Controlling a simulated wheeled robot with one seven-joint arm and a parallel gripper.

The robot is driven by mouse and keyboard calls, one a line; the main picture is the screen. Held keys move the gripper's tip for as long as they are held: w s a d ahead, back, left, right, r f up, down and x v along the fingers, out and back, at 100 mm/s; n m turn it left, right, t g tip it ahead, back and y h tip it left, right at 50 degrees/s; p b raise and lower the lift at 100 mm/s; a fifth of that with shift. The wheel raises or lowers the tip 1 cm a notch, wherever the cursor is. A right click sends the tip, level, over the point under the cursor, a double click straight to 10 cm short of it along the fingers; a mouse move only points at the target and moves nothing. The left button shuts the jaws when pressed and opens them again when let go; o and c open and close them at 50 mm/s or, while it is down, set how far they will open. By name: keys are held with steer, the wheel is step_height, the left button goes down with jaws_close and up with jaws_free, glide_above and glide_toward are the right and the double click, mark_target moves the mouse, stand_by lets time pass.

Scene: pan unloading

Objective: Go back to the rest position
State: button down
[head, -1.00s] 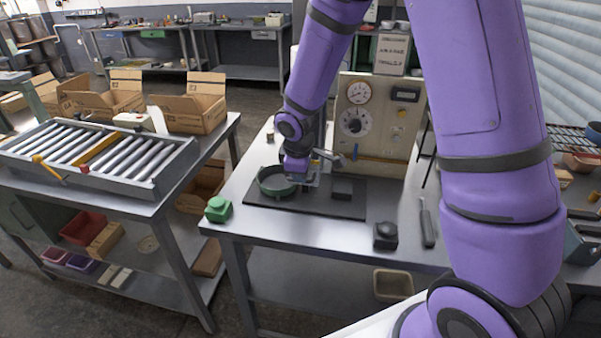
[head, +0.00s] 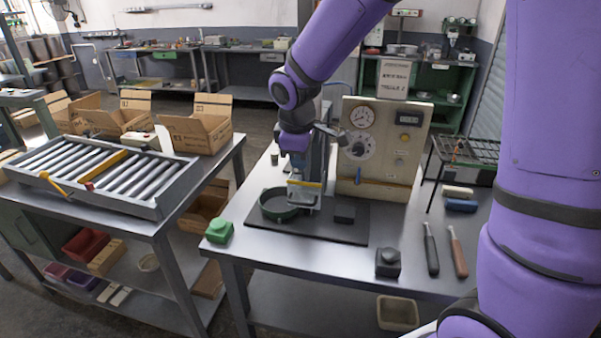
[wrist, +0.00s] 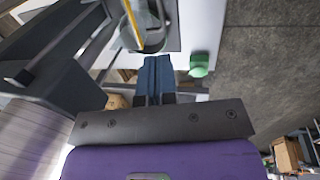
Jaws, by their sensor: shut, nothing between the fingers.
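My gripper (head: 297,165) is above the workbench, in front of the gauge panel and over the fixture with a yellow bar (head: 305,184). In the wrist view its blue fingers (wrist: 155,75) are together, with nothing between them. A dark green round pan (head: 268,212) sits on the black mat (head: 325,230), below and slightly left of my gripper. The pan looks empty from here. My purple arm covers the right side of the head view.
A green block (head: 219,231) and a black block (head: 388,262) stand near the bench's front edge. Two handled tools (head: 430,250) lie on the right. A roller conveyor (head: 110,175) and open cardboard boxes (head: 200,125) stand on the left table. A gauge panel (head: 400,150) rises behind.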

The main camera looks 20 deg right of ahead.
steer(key=s+d+r+m+t, duration=0.1)
steer(key=s+d+r+m, duration=0.5)
steer(key=s+r, duration=0.55)
steer(key=s+d+r+m+t, duration=0.1)
steer(key=s+r+m, duration=0.1)
steer(key=s, duration=0.5)
steer(key=s+d+r+m+t+y, duration=0.1)
steer(key=s+d+m, duration=0.1)
steer(key=s, duration=0.4)
steer(key=shift+s+d+r+m, duration=0.15)
steer(key=shift+s+r+m, duration=0.25)
steer(key=shift+m, duration=0.2)
